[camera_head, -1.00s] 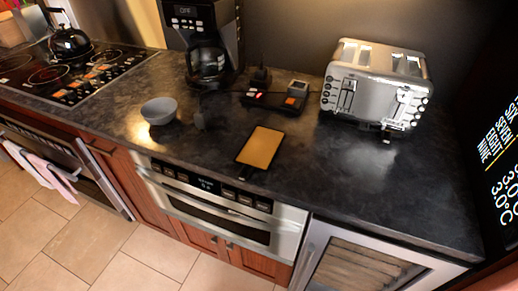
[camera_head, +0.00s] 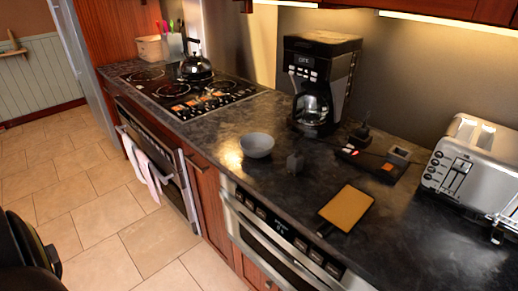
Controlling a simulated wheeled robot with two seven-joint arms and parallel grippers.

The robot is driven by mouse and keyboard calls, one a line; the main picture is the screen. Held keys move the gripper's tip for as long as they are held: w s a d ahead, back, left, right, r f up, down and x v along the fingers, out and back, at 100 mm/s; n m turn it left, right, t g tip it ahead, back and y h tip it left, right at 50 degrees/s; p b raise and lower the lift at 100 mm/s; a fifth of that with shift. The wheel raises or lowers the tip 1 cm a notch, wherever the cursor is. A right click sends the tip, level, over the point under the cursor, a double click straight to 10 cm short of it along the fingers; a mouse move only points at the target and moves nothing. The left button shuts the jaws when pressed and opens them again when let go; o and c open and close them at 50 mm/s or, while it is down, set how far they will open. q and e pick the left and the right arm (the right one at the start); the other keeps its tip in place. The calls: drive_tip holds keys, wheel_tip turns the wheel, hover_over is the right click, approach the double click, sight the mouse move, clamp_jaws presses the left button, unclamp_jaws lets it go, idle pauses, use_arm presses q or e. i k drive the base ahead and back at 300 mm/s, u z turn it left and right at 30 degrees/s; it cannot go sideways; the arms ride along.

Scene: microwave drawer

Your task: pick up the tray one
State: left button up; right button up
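A flat tan tray-like board (camera_head: 346,208) with a dark rim and a short dark handle at its near left end lies on the dark counter, close to the front edge above the microwave drawer. Nothing touches it and its top is bare. Neither of my grippers can be made out. A dark rounded shape at the lower left corner is probably part of my own arm.
A grey bowl (camera_head: 257,145) stands left of the board on the counter (camera_head: 300,185). Behind are a coffee maker (camera_head: 318,85), a small dark device (camera_head: 375,158) and a toaster (camera_head: 475,165). The stove (camera_head: 190,92) holds a kettle (camera_head: 195,66). The microwave drawer (camera_head: 280,245) is shut. Tiled floor (camera_head: 110,210) is open at left.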

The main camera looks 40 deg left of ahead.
sight(344, 212)
drive_tip(key=z, duration=3.4)
drive_tip(key=k, duration=1.25)
drive_tip(key=u, duration=1.4)
